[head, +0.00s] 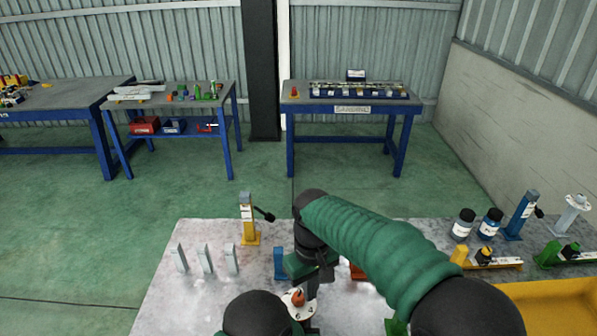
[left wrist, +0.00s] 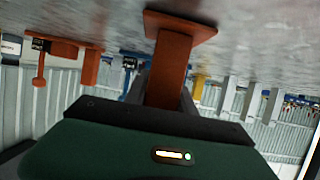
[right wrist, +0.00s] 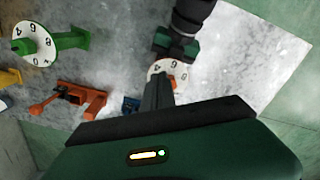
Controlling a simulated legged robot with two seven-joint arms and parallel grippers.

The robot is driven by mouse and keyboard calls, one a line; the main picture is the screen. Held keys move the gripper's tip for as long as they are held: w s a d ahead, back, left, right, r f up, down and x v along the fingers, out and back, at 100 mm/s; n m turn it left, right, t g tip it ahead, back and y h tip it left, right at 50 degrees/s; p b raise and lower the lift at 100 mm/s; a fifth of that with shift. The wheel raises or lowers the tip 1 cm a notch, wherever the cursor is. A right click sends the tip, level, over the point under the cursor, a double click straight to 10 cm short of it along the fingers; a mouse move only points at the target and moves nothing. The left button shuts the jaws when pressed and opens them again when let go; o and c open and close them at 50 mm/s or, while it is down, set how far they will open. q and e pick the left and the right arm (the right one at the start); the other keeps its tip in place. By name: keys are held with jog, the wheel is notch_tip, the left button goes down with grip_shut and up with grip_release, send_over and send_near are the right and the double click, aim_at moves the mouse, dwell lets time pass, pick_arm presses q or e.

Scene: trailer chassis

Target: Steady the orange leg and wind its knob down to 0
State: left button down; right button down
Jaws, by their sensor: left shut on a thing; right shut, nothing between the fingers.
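The orange leg (left wrist: 172,62) is an upright post on a square orange base, seen upside down in the left wrist view. My left gripper (left wrist: 166,92) is shut on the post, a finger on each side. In the head view the leg's white dial (head: 290,301) with its orange knob (head: 298,297) shows at the bottom centre; the post is hidden. The dial also shows in the right wrist view (right wrist: 158,68), numbers partly covered. My right gripper (right wrist: 159,88) is shut and empty, its fingertips close by the dial and knob; I cannot tell if they touch. The dial's pointer reading is unclear.
A yellow post (head: 247,220) with a black handle and several grey plates (head: 205,258) stand on the left of the table. Dark jars (head: 463,224), a blue post (head: 522,216) and a yellow tray (head: 555,305) are at right. A green leg with a dial (right wrist: 35,43) stands apart.

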aim_at(303, 301)
jog(key=shift+s+a+f, duration=0.1)
jog(key=shift+a+f, duration=0.15)
jog(key=shift+f, duration=0.5)
jog(key=shift+s+a+f, duration=0.1)
jog(key=shift+a+f, duration=0.15)
jog(key=shift+f, duration=0.55)
jog(key=shift+a+f, duration=0.25)
jog(key=shift+f, duration=0.5)
jog(key=shift+w, duration=0.1)
jog(key=shift+w+d, duration=0.15)
jog(key=shift+d, duration=0.05)
jog(key=shift+w+d, duration=0.2)
jog(key=shift+d, duration=0.05)
